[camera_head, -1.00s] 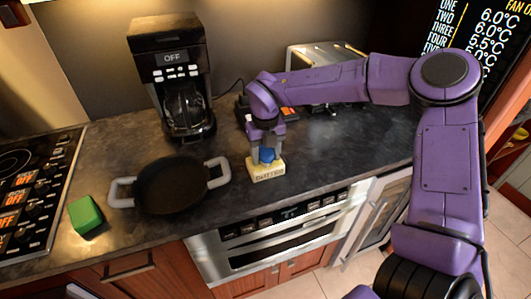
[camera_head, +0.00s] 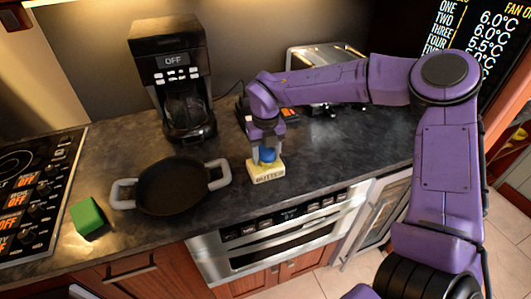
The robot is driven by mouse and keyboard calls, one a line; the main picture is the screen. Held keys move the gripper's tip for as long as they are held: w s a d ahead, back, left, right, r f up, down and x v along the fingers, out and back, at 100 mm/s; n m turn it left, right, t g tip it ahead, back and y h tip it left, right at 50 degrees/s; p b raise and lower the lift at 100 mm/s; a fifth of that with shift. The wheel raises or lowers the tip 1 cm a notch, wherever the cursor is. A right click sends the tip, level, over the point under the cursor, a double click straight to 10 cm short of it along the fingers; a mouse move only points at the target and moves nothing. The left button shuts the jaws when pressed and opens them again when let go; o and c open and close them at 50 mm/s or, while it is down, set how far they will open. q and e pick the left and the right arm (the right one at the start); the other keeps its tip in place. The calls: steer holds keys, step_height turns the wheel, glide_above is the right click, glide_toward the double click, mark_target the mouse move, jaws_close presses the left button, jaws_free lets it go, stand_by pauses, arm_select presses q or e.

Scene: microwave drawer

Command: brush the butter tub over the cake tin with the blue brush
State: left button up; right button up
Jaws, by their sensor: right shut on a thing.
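The butter tub (camera_head: 267,175) is a small pale yellow block marked "BUTTER" on the dark counter, right of the pan. The blue brush (camera_head: 267,155) shows as a blue patch just above the tub. My right gripper (camera_head: 267,154) points down and is shut on the blue brush, over the tub. Whether the brush touches the tub is too small to tell. The cake tin appears as a dark round pan (camera_head: 172,186) with two grey handles, left of the tub. My left gripper is not in view.
A green block (camera_head: 88,216) lies left of the pan, near the cooktop (camera_head: 35,195). A black coffee maker (camera_head: 178,80) stands behind the pan. A toaster (camera_head: 325,60) is behind my right arm. The counter right of the tub is clear.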

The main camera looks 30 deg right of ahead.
mark_target(266, 150)
step_height(266, 150, up, 6)
steer(key=p, duration=0.4)
stand_by(0.3)
steer(key=shift+f, duration=0.1)
stand_by(0.3)
